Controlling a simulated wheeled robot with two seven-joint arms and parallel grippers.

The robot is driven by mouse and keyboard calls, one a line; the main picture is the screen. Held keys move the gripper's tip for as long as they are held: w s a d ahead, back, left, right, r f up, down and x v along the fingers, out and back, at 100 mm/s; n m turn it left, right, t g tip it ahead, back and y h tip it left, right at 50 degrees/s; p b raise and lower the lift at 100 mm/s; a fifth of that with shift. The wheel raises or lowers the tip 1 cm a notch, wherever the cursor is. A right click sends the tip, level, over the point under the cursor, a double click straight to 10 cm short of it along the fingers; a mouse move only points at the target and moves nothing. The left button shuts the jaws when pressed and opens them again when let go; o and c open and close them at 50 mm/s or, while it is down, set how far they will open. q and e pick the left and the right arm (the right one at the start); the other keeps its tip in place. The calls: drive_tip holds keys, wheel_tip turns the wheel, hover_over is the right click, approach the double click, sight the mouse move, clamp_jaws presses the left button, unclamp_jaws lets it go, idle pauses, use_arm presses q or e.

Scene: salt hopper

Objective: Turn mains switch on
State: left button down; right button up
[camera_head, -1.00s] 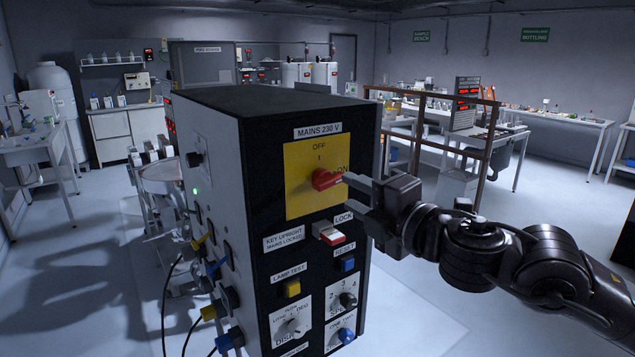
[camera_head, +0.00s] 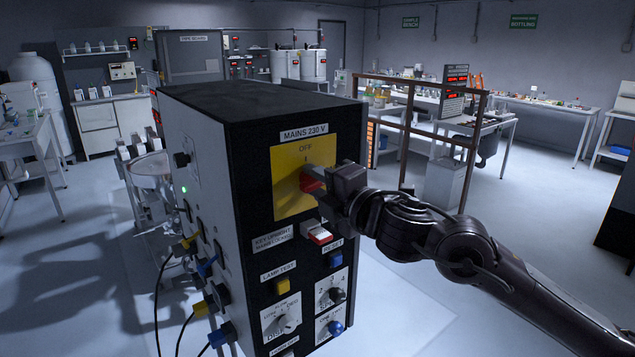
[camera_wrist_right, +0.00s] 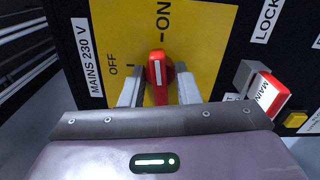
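The red mains knob (camera_head: 312,182) sits on the yellow plate (camera_head: 287,193) of the black panel, under the MAINS 230 V label. My right gripper (camera_head: 325,178) is at the knob and hides part of it and the ON mark in the head view. In the right wrist view, the red knob (camera_wrist_right: 158,70) stands between the two fingers of my right gripper (camera_wrist_right: 160,92), with narrow gaps; firm contact is not visible. Its white stripe runs roughly along the line towards ON, with the OFF mark to its left. My left gripper is not in view.
Just below the plate, the red-and-white lock key (camera_head: 318,234) sticks out close to my right gripper. A blue reset button (camera_head: 335,259), yellow lamp button (camera_head: 282,286) and dials are lower down. A brown railing (camera_head: 410,125) stands behind my right arm.

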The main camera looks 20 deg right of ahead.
drive_tip(key=c, duration=0.3)
drive_tip(key=shift+m, duration=0.9)
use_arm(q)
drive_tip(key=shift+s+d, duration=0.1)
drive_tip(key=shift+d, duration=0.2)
use_arm(e)
drive_tip(key=o, duration=0.6)
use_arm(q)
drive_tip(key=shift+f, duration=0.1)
